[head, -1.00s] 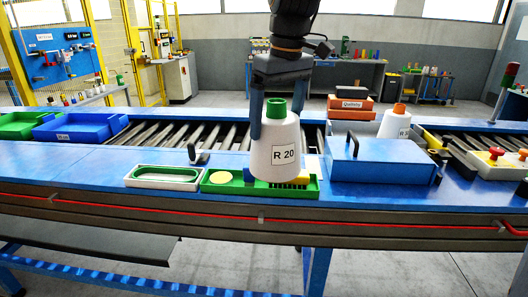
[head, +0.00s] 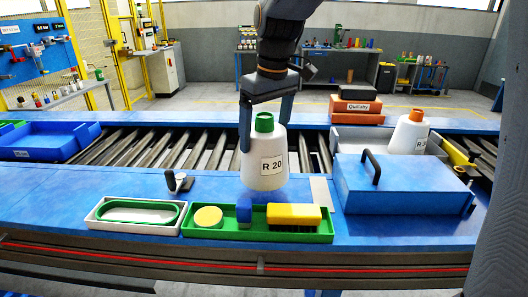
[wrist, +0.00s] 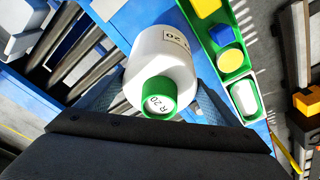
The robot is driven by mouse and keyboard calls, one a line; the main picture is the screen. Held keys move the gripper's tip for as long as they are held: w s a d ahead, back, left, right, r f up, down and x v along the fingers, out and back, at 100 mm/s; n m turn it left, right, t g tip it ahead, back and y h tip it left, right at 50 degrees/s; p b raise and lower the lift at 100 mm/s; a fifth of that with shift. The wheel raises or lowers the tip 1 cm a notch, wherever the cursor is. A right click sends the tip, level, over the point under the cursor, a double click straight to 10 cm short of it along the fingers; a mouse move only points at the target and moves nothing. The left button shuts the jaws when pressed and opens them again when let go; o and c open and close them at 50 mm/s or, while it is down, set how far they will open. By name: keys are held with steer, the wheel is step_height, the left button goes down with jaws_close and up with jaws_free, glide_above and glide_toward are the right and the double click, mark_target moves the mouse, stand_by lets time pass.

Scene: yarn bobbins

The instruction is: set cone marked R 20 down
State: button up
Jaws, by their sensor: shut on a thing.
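The cone marked R 20 (head: 265,166) is white with a green top and a black-on-white label. It is upright between the fingers of my gripper (head: 265,132), which is shut on it. In the head view its base appears over the blue bench top (head: 320,222), just behind the green tray (head: 258,238). I cannot tell whether the base touches the bench. In the wrist view the cone (wrist: 163,75) sits between both fingers, its green top (wrist: 158,98) toward the camera, and bench lies around it.
The green tray holds a yellow round piece (head: 208,217), a small blue piece (head: 244,213) and a yellow brush (head: 294,215). A white tray (head: 100,222) is left. A blue box (head: 400,190) stands right. Rollers (head: 130,150) run behind. An orange-topped cone (head: 408,138) stands back right.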

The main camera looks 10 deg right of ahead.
mark_target(269, 117)
steer(key=shift+f+p, duration=0.6)
steer(key=shift+f, duration=1.8)
steer(key=o, duration=1.9)
steer(key=shift+f, duration=0.1)
steer(key=shift+o, duration=0.2)
steer(key=shift+r, duration=0.5)
steer(key=r+b, duration=0.1)
steer(key=r, duration=0.2)
steer(key=s+r, duration=0.1)
steer(key=r, duration=0.3)
steer(key=d+r+b, duration=0.1)
steer(key=r, duration=0.3)
steer(key=shift+s+b, duration=0.3)
steer(key=shift+b, duration=0.05)
steer(key=shift+s, duration=0.1)
